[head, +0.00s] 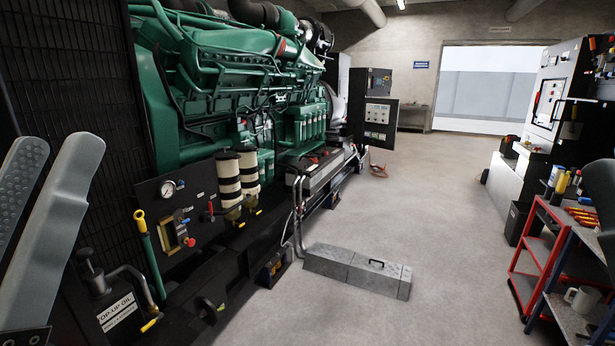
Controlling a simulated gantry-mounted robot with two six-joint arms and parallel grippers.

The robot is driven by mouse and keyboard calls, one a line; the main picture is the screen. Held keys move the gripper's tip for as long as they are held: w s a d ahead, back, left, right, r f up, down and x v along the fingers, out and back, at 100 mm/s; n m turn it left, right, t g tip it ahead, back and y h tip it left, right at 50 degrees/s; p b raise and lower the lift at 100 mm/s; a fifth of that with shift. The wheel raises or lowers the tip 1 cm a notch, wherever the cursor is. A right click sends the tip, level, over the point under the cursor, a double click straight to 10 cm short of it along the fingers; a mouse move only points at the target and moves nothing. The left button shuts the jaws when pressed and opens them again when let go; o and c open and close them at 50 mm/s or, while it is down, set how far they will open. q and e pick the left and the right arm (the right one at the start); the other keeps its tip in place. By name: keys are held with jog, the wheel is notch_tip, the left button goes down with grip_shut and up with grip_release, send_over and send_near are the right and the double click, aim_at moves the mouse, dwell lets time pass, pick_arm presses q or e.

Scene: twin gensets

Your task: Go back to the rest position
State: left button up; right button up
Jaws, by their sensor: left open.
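My left gripper (56,150) is at the left edge of the head view, large and close to the camera. Its two pale grey fingers point up and stand apart, with nothing between them. It is in front of the dark radiator grille (72,60) and left of the green genset engine (215,90). I cannot tell whether it touches anything.
A gauge panel (187,210) and a top-up oil box (117,312) are close right of the gripper. The floor between (440,210) is clear.

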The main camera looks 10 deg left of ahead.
pick_arm(q)
notch_tip(320, 180, up, 37)
jog(key=m+p, duration=0.1)
jog(key=p, duration=3.7)
jog(key=shift+w+r, duration=0.15)
jog(key=shift+w, duration=0.15)
